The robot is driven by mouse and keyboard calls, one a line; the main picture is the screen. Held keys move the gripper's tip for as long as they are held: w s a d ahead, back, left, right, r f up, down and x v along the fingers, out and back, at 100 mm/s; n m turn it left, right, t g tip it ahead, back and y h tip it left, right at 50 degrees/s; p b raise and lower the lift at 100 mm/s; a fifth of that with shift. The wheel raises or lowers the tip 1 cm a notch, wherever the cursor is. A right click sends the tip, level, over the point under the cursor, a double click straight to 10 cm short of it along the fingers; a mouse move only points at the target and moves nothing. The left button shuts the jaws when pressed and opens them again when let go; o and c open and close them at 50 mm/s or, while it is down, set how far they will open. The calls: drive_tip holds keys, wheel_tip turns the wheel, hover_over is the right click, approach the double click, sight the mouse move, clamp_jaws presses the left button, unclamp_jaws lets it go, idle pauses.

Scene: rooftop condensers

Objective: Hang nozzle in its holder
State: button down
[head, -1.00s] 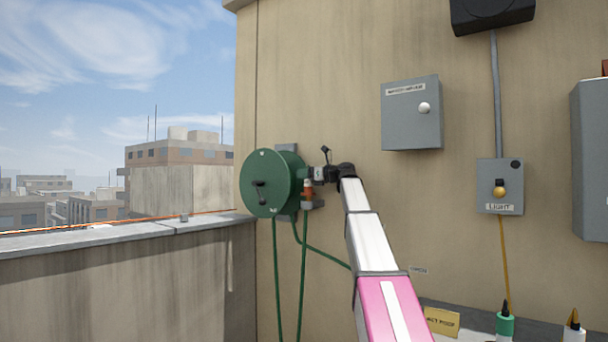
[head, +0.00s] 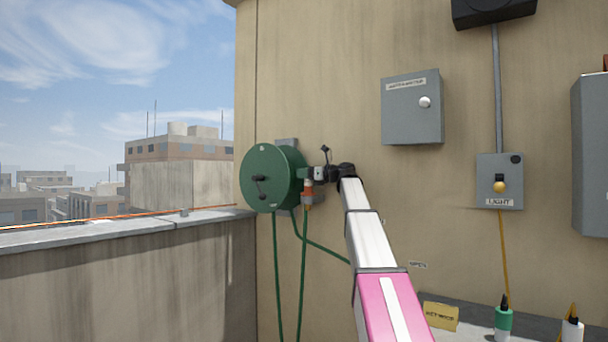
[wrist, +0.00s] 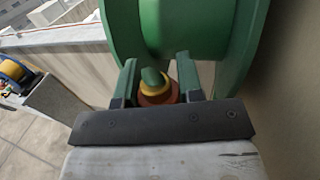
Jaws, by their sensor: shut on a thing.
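The nozzle (head: 308,187) is orange, with a green hose below it, beside the right side of the green hose reel (head: 262,180). My gripper (head: 308,173) is shut on it from the right. In the wrist view the nozzle (wrist: 158,97) shows as orange and yellow rings with a green part above, between my two fingers (wrist: 158,84). A small grey bracket, apparently the holder (head: 319,197), is on the wall right beside the nozzle. I cannot tell whether the nozzle sits in it or only stands in front of it.
The reel fills the space left of my gripper, and the wall is close to its right. Green hose (head: 277,270) hangs below. A grey box (head: 412,110) and a light switch box (head: 499,175) are farther right. A ledge with bottles (head: 503,322) is low right.

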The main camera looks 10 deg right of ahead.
drive_tip(key=c, duration=0.7)
unclamp_jaws()
drive_tip(key=shift+d, duration=0.1)
